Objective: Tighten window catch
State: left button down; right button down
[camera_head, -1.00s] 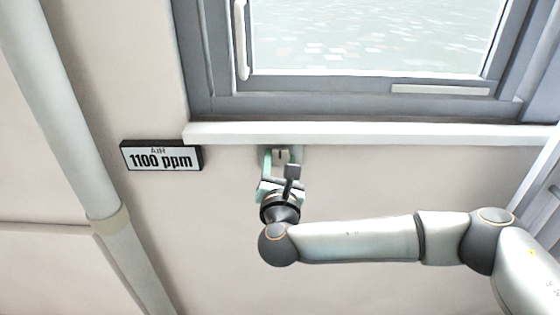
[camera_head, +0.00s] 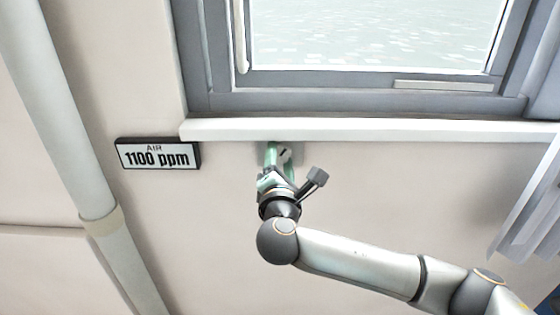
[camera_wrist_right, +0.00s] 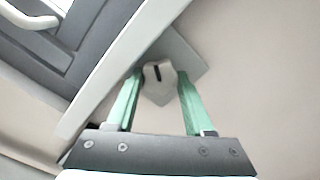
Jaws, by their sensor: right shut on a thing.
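The window catch (camera_wrist_right: 158,82) is a small pale knob with a dark slot, on a grey plate (camera_wrist_right: 187,52) fixed to the wall just under the window sill. In the head view the catch is mostly hidden by my right gripper (camera_head: 280,160). My right gripper has green fingers and is shut on the catch, one finger on each side of it in the right wrist view (camera_wrist_right: 160,88). The gripper is rolled, so the plate and sill look tilted in that view. My left gripper is not in view.
The white sill (camera_head: 380,131) juts out right above the catch, below the grey-framed window (camera_head: 350,103). A sign reading "AIR 1100 ppm" (camera_head: 158,154) hangs to the left. A pale pipe (camera_head: 62,130) runs down the left side. A translucent slatted thing (camera_head: 530,215) stands at the right edge.

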dwell(0.3)
jog(key=shift+c, duration=1.4)
grip_release()
jog(key=shift+r, duration=0.2)
